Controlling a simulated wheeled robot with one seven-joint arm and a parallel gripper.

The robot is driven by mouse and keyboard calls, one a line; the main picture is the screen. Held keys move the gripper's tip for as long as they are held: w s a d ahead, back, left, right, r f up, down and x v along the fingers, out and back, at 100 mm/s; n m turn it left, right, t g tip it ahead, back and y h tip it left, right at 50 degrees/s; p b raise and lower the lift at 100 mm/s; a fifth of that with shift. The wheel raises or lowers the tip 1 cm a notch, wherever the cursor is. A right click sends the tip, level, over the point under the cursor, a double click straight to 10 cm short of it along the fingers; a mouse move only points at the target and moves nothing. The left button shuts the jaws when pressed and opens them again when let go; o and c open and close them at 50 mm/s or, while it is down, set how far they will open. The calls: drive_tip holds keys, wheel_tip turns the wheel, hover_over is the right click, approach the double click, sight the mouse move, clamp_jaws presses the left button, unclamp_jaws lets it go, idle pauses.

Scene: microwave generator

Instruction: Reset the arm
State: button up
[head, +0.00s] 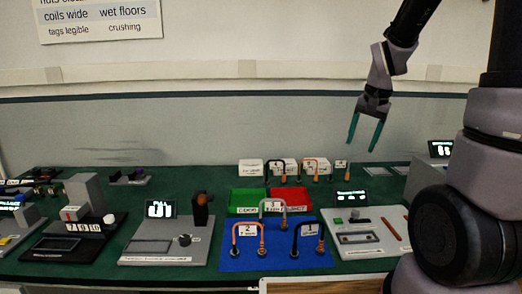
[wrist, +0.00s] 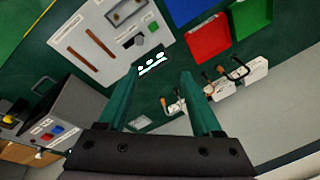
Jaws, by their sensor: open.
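My gripper (head: 366,133) hangs in the air above the back right of the green-topped bench (head: 160,215) in the head view, fingers pointing down. Its two teal fingers are apart with nothing between them. In the wrist view the open fingers (wrist: 163,88) also show empty, with the bench below them. My arm comes in from the upper right of the head view, bent at the wrist.
A blue mat (head: 275,262) holds numbered coils. Behind it are a green tray (head: 246,196) and a red tray (head: 296,198). White blocks with coils (head: 251,170) stand at the back. A grey panel (head: 348,240) with a lit display lies to the right.

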drive_tip(key=s+a+r+n+t+y, duration=0.1)
drive_tip(key=s+a+r+n+t, duration=0.2)
drive_tip(key=s+r, duration=1.1)
drive_tip(key=shift+s+a+r+t, duration=0.2)
drive_tip(key=shift+s+a+t, duration=0.6)
drive_tip(key=shift+s+a, duration=0.15)
